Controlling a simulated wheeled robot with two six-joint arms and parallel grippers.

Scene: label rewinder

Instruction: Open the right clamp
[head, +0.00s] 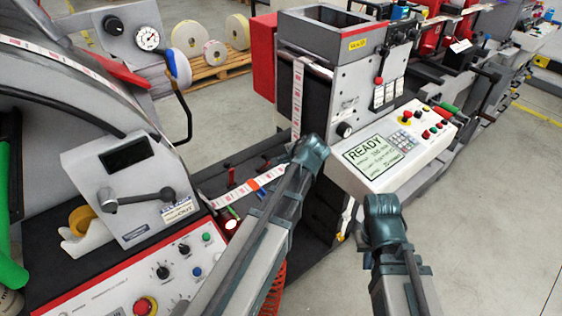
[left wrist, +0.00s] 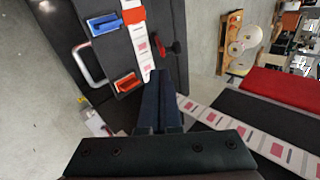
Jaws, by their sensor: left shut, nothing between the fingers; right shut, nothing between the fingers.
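The splice table carries the printed label strip with a piece of orange tape (head: 265,180). Small red-handled levers (head: 232,177) stand at its far edge in the head view. In the left wrist view a blue bar (left wrist: 104,23) and a red-orange bar (left wrist: 126,82) lie beside the strip, and a red and black lever (left wrist: 168,48) stands across from them. I cannot tell which part is the right clamp. My left gripper (head: 312,152) is shut and empty; its fingers (left wrist: 163,80) reach over the strip near the red-orange bar. My right gripper (head: 382,212) is shut and empty, in front of the control panel.
The control panel (head: 378,166) with a READY screen is close to both grippers. A grey box with a crank handle (head: 140,198) and a button panel (head: 165,275) are at the left. Open floor (head: 490,220) lies to the right.

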